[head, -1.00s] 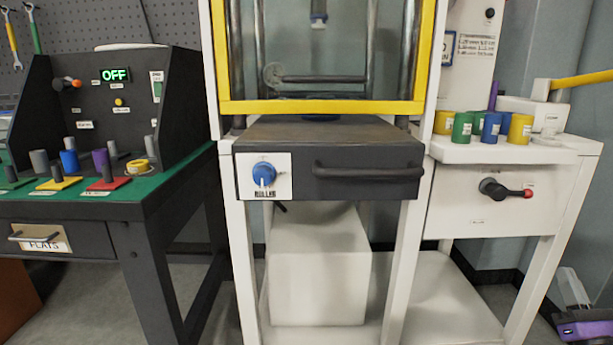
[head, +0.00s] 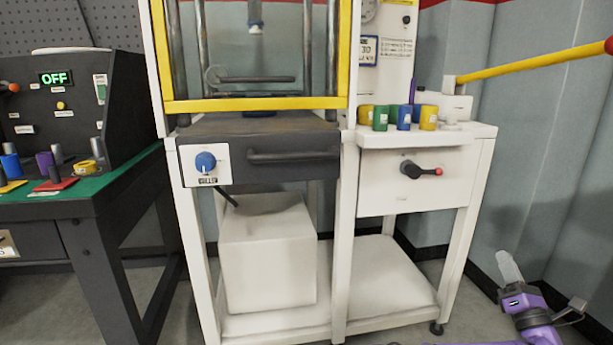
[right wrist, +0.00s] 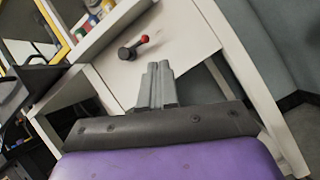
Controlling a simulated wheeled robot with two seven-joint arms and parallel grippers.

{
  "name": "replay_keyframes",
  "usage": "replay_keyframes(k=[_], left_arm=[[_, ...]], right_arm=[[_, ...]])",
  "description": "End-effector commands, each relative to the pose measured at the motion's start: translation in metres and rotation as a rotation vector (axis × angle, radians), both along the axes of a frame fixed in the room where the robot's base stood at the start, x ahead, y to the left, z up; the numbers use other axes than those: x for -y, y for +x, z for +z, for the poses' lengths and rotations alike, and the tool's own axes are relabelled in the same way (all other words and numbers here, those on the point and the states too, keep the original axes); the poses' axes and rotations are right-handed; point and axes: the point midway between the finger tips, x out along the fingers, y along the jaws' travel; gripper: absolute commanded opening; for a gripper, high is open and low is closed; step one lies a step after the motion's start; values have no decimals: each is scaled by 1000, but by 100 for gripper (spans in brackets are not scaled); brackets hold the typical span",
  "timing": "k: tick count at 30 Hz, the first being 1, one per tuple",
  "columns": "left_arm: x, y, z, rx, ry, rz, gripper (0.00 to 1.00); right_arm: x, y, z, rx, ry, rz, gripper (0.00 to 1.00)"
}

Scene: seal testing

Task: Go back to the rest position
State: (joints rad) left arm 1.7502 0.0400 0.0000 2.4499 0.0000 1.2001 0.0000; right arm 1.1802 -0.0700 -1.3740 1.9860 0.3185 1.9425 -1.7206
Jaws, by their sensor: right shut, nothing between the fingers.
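My right gripper (head: 507,265) is at the lower right of the head view, in front of the grey wall and to the right of the white stand. Its grey fingers point up and are together, with nothing between them. In the right wrist view the shut fingers (right wrist: 158,72) stand in front of the white cabinet front with the red-tipped black handle (right wrist: 133,46), and no contact shows. Part of my purple arm shows below. My left gripper is not in view.
A yellow-framed press (head: 258,103) with a dark drawer (head: 290,168) stands centre. A white stand (head: 455,190) holds several coloured cups and a yellow lever (head: 530,65) reaching right. A green-topped bench (head: 110,185) is at left. Floor around the right gripper looks clear.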

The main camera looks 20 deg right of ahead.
Motion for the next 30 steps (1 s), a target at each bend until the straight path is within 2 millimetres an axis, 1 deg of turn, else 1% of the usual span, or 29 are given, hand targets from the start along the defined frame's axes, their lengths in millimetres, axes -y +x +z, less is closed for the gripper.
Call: replay_keyframes(k=[2,5,8,10,11,12,13,14,15,17,18,20,21,23,24,25,27,28,30], left_arm=[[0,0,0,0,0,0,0],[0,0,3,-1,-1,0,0],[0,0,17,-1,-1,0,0],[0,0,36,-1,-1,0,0],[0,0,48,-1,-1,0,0],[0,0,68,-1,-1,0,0],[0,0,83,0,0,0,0],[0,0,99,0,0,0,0],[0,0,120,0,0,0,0],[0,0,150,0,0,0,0],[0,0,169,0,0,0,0],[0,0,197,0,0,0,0],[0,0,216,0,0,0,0],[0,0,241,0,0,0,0],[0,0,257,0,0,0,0],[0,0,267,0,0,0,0],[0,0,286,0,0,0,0],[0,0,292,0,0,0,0],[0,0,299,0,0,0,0]], right_arm=[[9,-10,-14,0,123,-7,0],[23,-30,-39,16,328,-37,0],[35,-62,-66,71,594,-102,0],[38,-95,-88,148,835,-180,0],[36,-112,-99,198,957,-224,0],[27,-137,-113,279,1133,-295,0],[16,-156,-125,349,1267,-354,0],[0,-173,-136,422,1397,-420,0],[-26,-192,-150,520,1558,-506,0],[-75,-213,-164,651,1770,-638,0],[-110,-222,-168,724,1890,-723,0],[-165,-228,-166,800,2046,-844,0],[-202,-228,-159,826,2137,-916,0],[-251,-222,-143,823,2252,-998,0],[-279,-215,-130,801,2316,-1029,0],[-297,-209,-120,788,2362,-1043,0],[-327,-194,-98,776,2444,-1043,0],[-333,-187,-92,776,2467,-1035,0],[-338,-176,-82,781,2495,-1011,0]])
